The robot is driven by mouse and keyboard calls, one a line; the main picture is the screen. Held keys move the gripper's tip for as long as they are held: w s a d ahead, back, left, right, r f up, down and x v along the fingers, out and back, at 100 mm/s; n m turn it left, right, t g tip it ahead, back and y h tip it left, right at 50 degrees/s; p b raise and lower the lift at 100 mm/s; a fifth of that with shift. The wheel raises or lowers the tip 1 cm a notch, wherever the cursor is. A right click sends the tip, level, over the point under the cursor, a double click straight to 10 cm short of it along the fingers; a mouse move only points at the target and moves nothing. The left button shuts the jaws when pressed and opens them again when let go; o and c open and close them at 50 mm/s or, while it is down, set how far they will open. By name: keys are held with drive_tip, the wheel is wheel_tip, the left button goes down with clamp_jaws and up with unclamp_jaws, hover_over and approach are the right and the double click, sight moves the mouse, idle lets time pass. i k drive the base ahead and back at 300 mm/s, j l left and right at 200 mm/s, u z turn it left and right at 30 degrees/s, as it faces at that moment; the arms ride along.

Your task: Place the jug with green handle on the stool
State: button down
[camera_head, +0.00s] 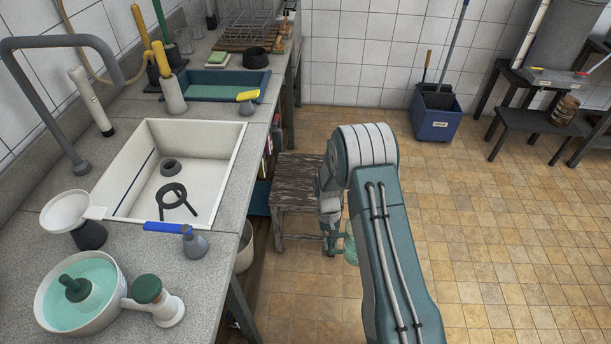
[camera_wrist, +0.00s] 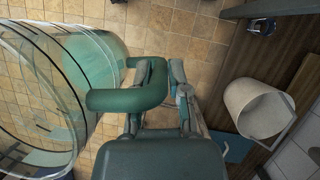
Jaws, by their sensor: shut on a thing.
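The jug with the green handle is clear glass with a greenish tint and fills the left of the wrist view (camera_wrist: 75,85). Its green handle (camera_wrist: 128,98) faces my gripper (camera_wrist: 180,80), which is shut on it. In the head view only a small pale green part of the jug (camera_head: 350,247) shows, beside my gripper (camera_head: 332,240); my arm hides the rest. The stool (camera_head: 298,170) is low, of worn brown wood with a bare visible top. In the head view my gripper is at its right front side.
The counter with a white sink (camera_head: 190,135) runs along the left. A white bucket (camera_head: 245,248) stands under its edge and also shows in the wrist view (camera_wrist: 258,107). A blue mop bucket (camera_head: 435,118) is at the back wall. The tiled floor at right is clear.

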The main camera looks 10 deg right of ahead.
sight(309, 179)
drive_tip(key=i+l+u, duration=0.35)
drive_tip(key=i+l, duration=0.4)
drive_tip(key=i, duration=0.05)
